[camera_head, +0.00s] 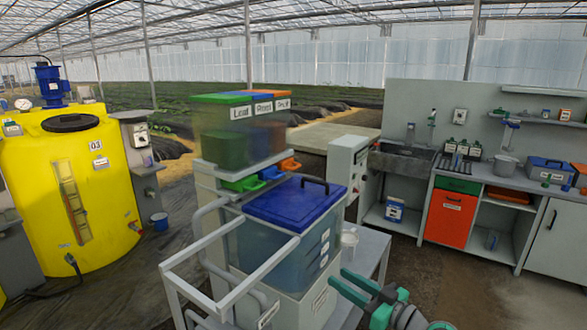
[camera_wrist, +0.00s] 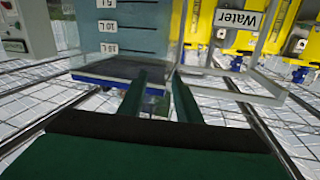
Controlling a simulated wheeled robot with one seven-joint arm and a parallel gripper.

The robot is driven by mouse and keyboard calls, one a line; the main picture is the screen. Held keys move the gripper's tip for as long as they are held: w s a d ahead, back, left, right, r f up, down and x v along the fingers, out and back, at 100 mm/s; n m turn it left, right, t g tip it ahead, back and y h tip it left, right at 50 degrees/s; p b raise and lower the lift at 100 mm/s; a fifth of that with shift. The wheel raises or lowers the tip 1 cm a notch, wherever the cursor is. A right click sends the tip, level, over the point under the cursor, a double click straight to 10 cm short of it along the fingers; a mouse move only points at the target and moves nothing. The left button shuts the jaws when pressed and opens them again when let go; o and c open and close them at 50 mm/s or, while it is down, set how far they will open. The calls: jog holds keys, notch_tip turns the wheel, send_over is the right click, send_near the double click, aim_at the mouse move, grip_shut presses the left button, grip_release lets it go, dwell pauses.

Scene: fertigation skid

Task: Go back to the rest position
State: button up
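My gripper (camera_head: 337,278) is at the lower middle right of the head view, in front of the blue-lidded tank (camera_head: 288,255) and close to its right side in the picture. Its two green fingers are spread apart. In the wrist view the gripper (camera_wrist: 158,80) also shows a gap between the fingers, with nothing seen held. That view looks upside down: the clear tank (camera_wrist: 125,35) with litre marks lies beyond the fingertips, its blue rim below. I cannot tell whether the fingers touch it.
A pale rail frame (camera_head: 230,262) stands in front of the tank. A yellow tank (camera_head: 80,190) stands left; a workbench (camera_head: 480,180) is right. Floor between is clear.

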jog(key=s+a+f+m+t+h, duration=0.1)
jog(key=s+a+f+m+h, duration=0.15)
jog(key=f, duration=0.65)
jog(key=s+a+f+m+t+h, duration=0.1)
jog(key=s+a+f+m+h, duration=0.2)
jog(key=f, duration=0.7)
jog(key=s+a+f+m+g+h, duration=0.1)
jog(key=s+a+f+m+h, duration=0.1)
jog(key=s+f, duration=0.4)
jog(key=s+a+f+m+h, duration=0.2)
jog(key=s+f+h, duration=0.1)
jog(key=s+f, duration=0.4)
jog(key=s+a+h, duration=0.1)
jog(key=s+h, duration=0.2)
jog(key=s, duration=1.4)
jog(key=s+a+r+n+t+y, duration=0.1)
jog(key=s+a+r+n, duration=0.1)
jog(key=s+r, duration=0.8)
jog(key=v, duration=0.4)
jog(key=shift+s+a+f, duration=0.25)
jog(key=shift+s+a, duration=0.05)
jog(key=shift+a, duration=0.1)
